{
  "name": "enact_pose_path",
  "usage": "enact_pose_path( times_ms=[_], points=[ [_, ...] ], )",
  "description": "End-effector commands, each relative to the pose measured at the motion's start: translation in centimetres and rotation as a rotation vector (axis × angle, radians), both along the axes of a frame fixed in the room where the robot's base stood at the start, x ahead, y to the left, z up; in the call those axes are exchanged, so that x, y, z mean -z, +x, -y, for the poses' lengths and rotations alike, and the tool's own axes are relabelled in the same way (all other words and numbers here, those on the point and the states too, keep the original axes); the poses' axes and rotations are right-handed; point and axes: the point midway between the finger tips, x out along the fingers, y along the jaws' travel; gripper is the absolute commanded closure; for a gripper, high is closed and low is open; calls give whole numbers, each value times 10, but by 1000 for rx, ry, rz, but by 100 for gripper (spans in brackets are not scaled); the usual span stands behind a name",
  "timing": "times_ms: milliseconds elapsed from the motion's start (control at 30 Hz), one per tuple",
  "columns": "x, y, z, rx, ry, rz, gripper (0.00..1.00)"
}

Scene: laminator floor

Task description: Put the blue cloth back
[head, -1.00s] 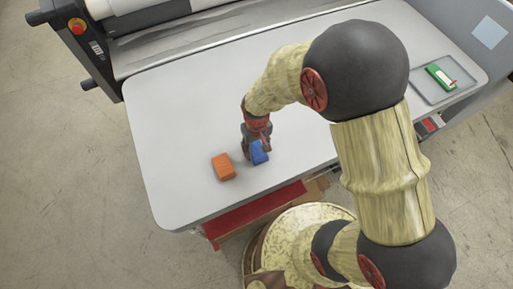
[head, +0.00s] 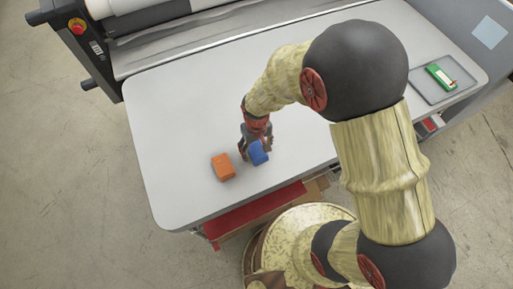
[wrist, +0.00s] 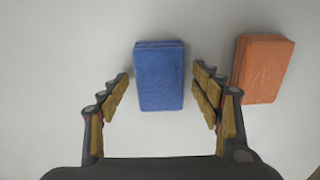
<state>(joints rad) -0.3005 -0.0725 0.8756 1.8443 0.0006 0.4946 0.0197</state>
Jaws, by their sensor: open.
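The folded blue cloth (head: 258,153) lies on the grey table (head: 180,110), near its front edge. In the wrist view the blue cloth (wrist: 160,78) sits between and slightly beyond my open fingertips, with a gap on each side. My gripper (head: 255,146) is low over the table at the cloth; its fingers (wrist: 160,78) are spread and hold nothing. A folded orange cloth (head: 223,167) lies to the left of the blue one in the head view. It shows to the right, just outside my right finger, in the wrist view (wrist: 262,68).
A grey tray (head: 462,88) with a green and white item (head: 440,77) stands at the table's right end. The laminator rollers (head: 190,30) run along the back. A red emergency button (head: 76,26) is at the upper left. The table's left part is clear.

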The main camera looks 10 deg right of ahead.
Motion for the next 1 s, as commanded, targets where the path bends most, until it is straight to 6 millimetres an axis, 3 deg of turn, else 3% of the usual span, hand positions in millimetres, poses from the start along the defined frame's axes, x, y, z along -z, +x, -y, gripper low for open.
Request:
enact_pose_path(
  times_ms=[167, 600, 1000],
  points=[
    [-16, 1, 0, 0, 1, 3, 36],
    [-100, 1, 0, 0, 1, 3, 36],
    [-127, 0, 1, 3, 2, 6, 36]
  ],
)
